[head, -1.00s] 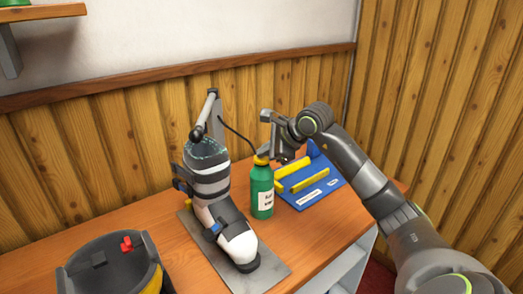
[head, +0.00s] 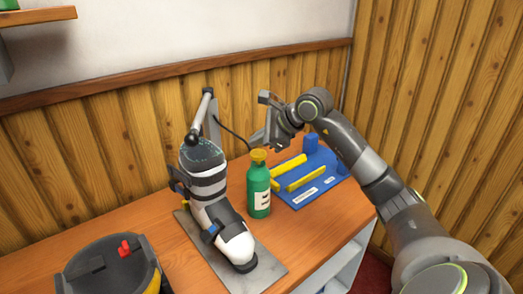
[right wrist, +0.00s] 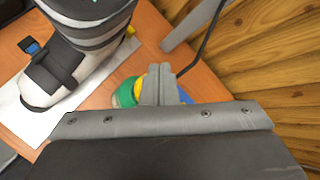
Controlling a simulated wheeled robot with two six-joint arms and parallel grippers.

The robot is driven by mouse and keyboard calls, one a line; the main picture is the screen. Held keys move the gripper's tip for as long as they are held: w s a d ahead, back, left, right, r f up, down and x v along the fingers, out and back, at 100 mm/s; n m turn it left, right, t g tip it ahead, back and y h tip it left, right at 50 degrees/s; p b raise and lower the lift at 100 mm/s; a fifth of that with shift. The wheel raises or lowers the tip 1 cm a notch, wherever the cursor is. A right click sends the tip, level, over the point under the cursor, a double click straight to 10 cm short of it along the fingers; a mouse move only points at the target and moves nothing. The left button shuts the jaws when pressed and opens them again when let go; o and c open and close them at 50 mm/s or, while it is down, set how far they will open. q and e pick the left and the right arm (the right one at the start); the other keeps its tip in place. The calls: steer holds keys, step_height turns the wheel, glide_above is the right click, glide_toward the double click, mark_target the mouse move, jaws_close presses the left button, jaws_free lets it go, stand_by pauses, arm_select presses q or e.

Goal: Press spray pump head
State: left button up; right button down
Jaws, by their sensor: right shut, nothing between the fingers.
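The spray bottle (head: 258,194) is green with a white label and stands upright on the bench beside the boot. Its yellow pump head (head: 258,156) is on top and uncovered in the head view. My right gripper (head: 261,138) is shut and empty, just above and behind the pump head, with a small gap showing. In the right wrist view the shut fingers (right wrist: 160,84) partly cover the yellow head (right wrist: 138,89) and the green bottle (right wrist: 124,95). Contact cannot be told there. My left gripper is not in view.
A grey and white orthopaedic boot (head: 228,240) stands on a grey plate (head: 262,275) left of the bottle. A blue board (head: 318,184) with yellow bars lies right of it. A dark tub (head: 98,281) with a red item is at the lower left. Bare bench lies in front.

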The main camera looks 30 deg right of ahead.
steer(key=s+a+r+m+t+y+p, duration=0.2)
steer(key=s+a+r+m+t+y, duration=0.15)
steer(key=r+m+y, duration=0.45)
steer(key=s+a+r+m+t+y+p, duration=0.3)
steer(key=s+a+r+m, duration=0.15)
steer(key=r+m, duration=0.35)
steer(key=s+d+f+m+h+p, duration=0.1)
steer(key=d+f+m+h, duration=0.4)
steer(key=m, duration=1)
steer(key=s+d+f+m+h+p, duration=0.2)
steer(key=d+f+m+h, duration=0.2)
steer(key=m, duration=1.2)
step_height(320, 180, down, 4)
steer(key=h, duration=0.4)
steer(key=shift+s+d+r, duration=0.15)
steer(key=shift+d, duration=0.2)
steer(key=shift+h, duration=0.4)
